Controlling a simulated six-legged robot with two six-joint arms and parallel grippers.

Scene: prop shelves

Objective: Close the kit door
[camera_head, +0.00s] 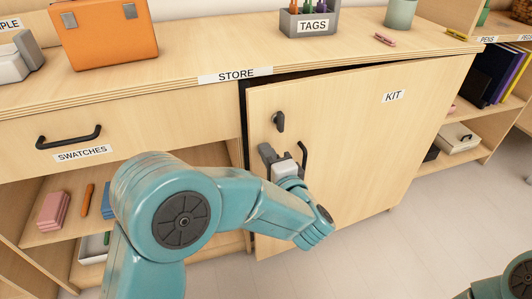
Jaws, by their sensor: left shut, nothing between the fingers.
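The kit door (365,140) is a light wood panel with a "KIT" label. It stands slightly ajar, with a dark gap along its top and left edge. My left arm hides the door's lower left part. Only a piece of my right arm shows at the lower right; its gripper is out of view.
The swatches drawer (150,125) is shut at left, above an open shelf with pink blocks (53,210). Floor (420,240) is clear at right.

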